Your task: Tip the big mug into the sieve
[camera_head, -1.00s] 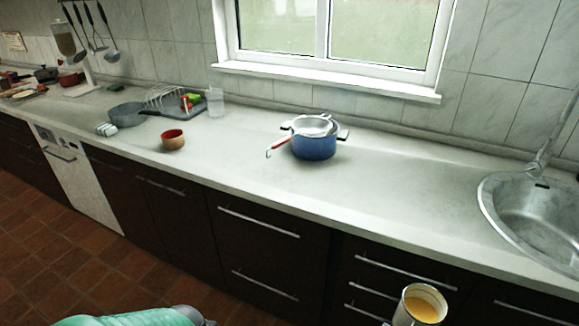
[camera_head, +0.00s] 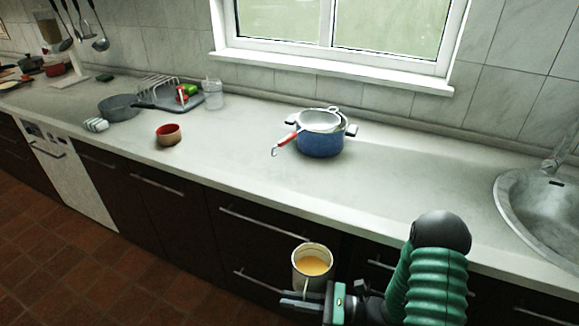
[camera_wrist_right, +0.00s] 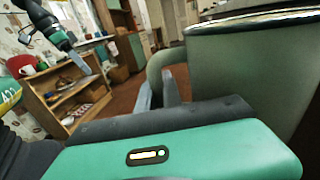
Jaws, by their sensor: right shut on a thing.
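The big mug (camera_head: 312,257) is pale outside, holds yellow-orange liquid, and is upright in front of the counter. My right gripper (camera_head: 308,298) is shut on its handle. In the right wrist view the mug (camera_wrist_right: 235,75) fills the right side, with its handle (camera_wrist_right: 157,68) between my right fingers (camera_wrist_right: 160,95). The sieve (camera_head: 318,121) rests on the blue pot (camera_head: 320,146) at the back of the counter; its red handle sticks out to the front left. My left gripper (camera_wrist_right: 79,62) shows in the right wrist view; its finger gap cannot be made out.
The counter (camera_head: 240,160) is clear around the pot. The sink (camera_head: 545,205) is at the right. The counter's front edge lies beyond the mug.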

